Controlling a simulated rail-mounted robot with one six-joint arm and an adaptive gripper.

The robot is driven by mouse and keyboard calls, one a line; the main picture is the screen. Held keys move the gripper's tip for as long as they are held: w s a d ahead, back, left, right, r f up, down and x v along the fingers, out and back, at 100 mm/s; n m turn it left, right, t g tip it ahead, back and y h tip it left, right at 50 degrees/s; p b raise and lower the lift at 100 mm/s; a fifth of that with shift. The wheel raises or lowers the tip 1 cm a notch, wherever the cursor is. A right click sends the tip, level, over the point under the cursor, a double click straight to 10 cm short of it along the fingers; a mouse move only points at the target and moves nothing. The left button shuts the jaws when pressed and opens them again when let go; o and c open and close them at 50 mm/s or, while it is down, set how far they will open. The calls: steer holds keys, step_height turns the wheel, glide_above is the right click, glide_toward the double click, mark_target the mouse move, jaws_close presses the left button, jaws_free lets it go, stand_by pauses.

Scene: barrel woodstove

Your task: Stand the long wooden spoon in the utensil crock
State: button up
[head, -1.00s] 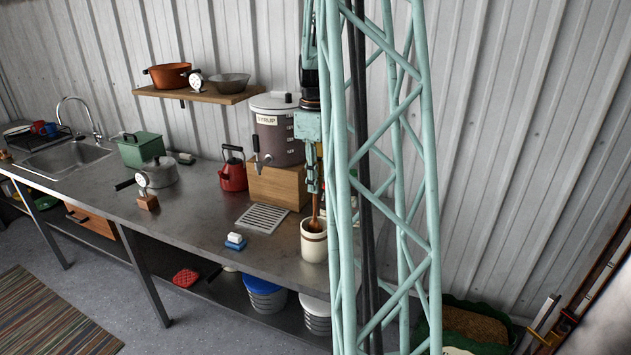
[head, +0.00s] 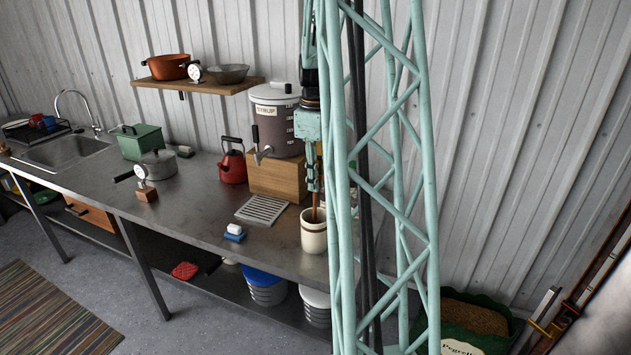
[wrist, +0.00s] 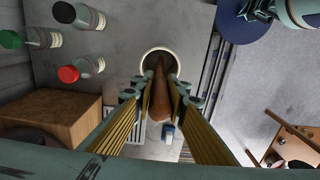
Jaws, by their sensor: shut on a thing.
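The utensil crock (head: 314,236) is a cream pot standing upright near the right end of the metal counter. My gripper (head: 314,188) is above it, pointing down, shut on the brown wooden spoon (head: 315,207). The spoon is roughly upright, and its lower part goes into the crock's mouth. In the wrist view the spoon (wrist: 160,92) sits between both fingers and runs into the round crock opening (wrist: 143,61). The spoon's lower end is hidden inside the crock, so I cannot tell whether it touches the bottom.
A syrup dispenser (head: 277,122) on a wooden box (head: 278,178) stands behind left of the crock. A drain grate (head: 262,209) and a blue-and-white block (head: 235,232) lie left. Capped bottles (wrist: 88,66) stand near the crock. The counter's front edge is close.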

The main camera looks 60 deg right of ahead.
steer(key=o, duration=0.9)
steer(key=shift+r, duration=0.15)
step_height(320, 180, up, 11)
steer(key=shift+r, duration=0.35)
stand_by(1.6)
